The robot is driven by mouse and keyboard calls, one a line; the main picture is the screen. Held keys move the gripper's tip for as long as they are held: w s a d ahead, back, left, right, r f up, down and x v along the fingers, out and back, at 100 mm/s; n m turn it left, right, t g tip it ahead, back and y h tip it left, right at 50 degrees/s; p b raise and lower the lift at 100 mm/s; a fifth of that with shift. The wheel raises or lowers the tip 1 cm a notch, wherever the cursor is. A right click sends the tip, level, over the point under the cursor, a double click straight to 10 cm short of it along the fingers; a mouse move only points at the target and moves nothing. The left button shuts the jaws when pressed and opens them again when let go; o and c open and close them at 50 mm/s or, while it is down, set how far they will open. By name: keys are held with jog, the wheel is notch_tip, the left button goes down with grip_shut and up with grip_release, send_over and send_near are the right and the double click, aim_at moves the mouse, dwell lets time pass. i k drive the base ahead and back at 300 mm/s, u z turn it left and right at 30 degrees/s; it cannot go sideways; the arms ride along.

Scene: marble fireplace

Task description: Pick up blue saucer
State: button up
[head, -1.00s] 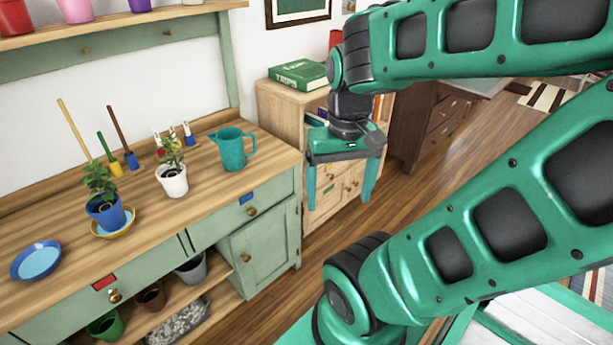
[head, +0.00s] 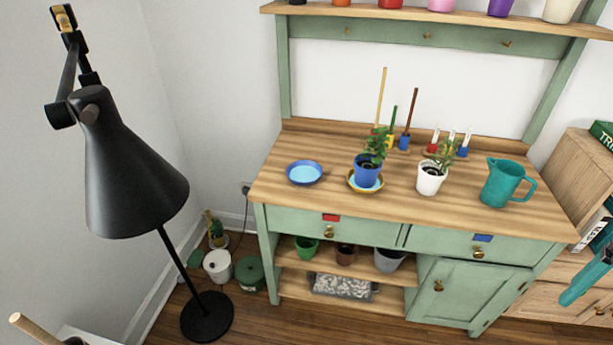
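The blue saucer (head: 304,173) lies flat on the left part of the wooden bench top in the head view. It has a dark blue rim and a light blue inside, and it looks empty. Of my gripper (head: 586,280), only a teal finger part shows at the right edge of the view. It is far to the right of the saucer and apart from it. The rest of the gripper is out of frame, so its opening is hidden.
Right of the saucer, a blue plant pot (head: 367,172) stands on a yellow-rimmed saucer (head: 352,186). Further right are a white plant pot (head: 431,180) and a teal jug (head: 503,183). A black floor lamp (head: 130,185) stands left. The bench (head: 275,195) is clear around the saucer.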

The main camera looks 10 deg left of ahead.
aim_at(304, 172)
jog(key=z, duration=0.1)
jog(key=k, duration=0.9)
jog(key=u, duration=0.75)
jog(key=i, duration=1)
jog(key=z, duration=0.05)
